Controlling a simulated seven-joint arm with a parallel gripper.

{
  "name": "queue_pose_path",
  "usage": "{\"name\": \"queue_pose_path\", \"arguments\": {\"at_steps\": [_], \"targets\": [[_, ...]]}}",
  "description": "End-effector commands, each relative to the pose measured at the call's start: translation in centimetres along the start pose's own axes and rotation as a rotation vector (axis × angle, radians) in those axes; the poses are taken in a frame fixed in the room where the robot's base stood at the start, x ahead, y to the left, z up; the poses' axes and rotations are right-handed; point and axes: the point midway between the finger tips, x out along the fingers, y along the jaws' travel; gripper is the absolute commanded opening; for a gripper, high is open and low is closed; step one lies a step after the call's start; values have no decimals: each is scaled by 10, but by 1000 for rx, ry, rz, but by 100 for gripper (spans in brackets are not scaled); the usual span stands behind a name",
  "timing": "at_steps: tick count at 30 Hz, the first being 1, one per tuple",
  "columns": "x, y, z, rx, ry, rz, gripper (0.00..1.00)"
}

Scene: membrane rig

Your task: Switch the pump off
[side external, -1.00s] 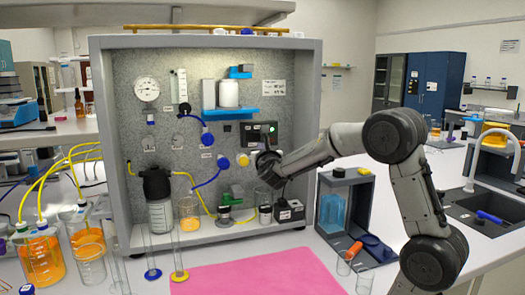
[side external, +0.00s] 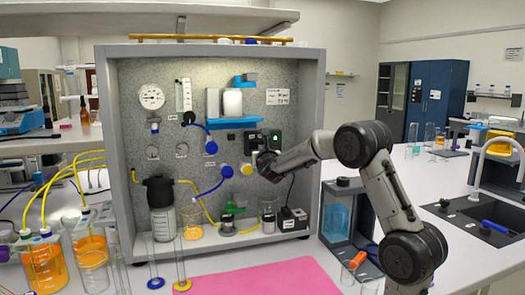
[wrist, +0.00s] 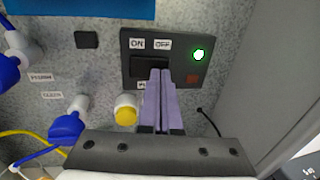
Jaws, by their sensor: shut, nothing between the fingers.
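The pump's dark switch box (wrist: 190,62) is on the grey back panel, with ON and OFF labels side by side above a black switch (wrist: 140,72). A lamp (wrist: 198,55) on its right side glows green, above a dull red square (wrist: 192,79). My gripper (wrist: 160,74) is shut and empty, its pale purple fingertips over the lower middle of the box. They hide part of the switch and the label below it. Whether they touch it I cannot tell. In the side view, my gripper (side external: 264,158) is at the box (side external: 262,140), its fingertips hard to make out.
A yellow-capped knob (wrist: 125,113) is just left of my fingers and a blue valve (wrist: 68,127) farther left. A blue shelf (side external: 233,122) with a white bottle is above left. The rig's right wall (side external: 307,140) stands close to my wrist.

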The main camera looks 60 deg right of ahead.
Motion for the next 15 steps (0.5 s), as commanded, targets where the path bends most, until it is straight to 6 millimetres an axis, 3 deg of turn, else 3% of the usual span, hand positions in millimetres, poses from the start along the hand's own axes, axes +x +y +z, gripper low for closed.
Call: {"name": "queue_pose_path", "arguments": {"at_steps": [7,15], "targets": [[18,-12,0,0,-3,-6,0],[19,-13,0,1,-4,-10,0]]}}
